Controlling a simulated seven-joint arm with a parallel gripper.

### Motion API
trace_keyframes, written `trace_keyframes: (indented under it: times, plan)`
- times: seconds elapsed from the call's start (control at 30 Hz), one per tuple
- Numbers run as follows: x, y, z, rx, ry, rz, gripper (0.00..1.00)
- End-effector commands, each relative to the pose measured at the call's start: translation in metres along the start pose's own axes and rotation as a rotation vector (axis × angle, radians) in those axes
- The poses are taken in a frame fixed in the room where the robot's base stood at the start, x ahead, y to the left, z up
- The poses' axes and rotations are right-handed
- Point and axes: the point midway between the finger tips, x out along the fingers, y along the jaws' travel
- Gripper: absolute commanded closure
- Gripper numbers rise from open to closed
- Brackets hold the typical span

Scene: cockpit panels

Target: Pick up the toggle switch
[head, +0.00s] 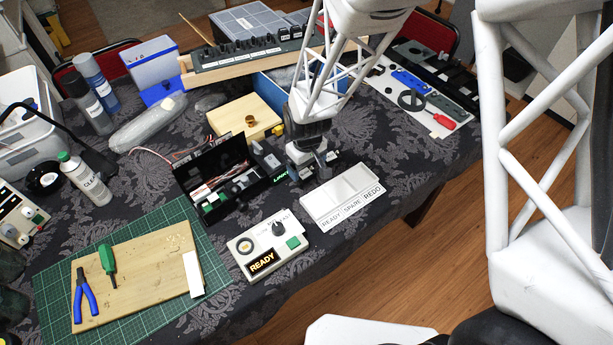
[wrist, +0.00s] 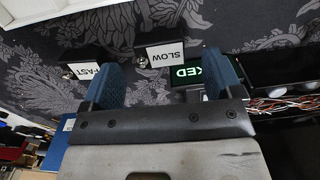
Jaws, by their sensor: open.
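My gripper (head: 312,168) hangs over the table behind the label tray. It is open, and in the wrist view its two blue fingers (wrist: 161,62) stand apart with nothing held between them. Two dark switch units show there. One has a white SLOW label (wrist: 166,54) and a small metal toggle (wrist: 141,62), both lying in the picture between the fingers. The other has a FAST label (wrist: 83,75) and a metal toggle (wrist: 70,72), partly behind the left finger. In the head view my gripper hides much of these units.
An open black box with wires (head: 215,180) stands left of my gripper. A white READY/SPARE/REDO tray (head: 342,194) and a READY panel (head: 268,245) lie in front. A blue bin (head: 277,88) stands behind.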

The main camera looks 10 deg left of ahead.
Motion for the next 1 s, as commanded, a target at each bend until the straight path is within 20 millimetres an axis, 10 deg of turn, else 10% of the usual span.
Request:
trace_keyframes:
  times: [0.4, 1.0]
  plan:
    - [0.034, 0.000, -0.001, 0.000, -0.001, 0.000, 0.15]
    - [0.035, 0.000, -0.001, 0.000, 0.000, 0.000, 0.18]
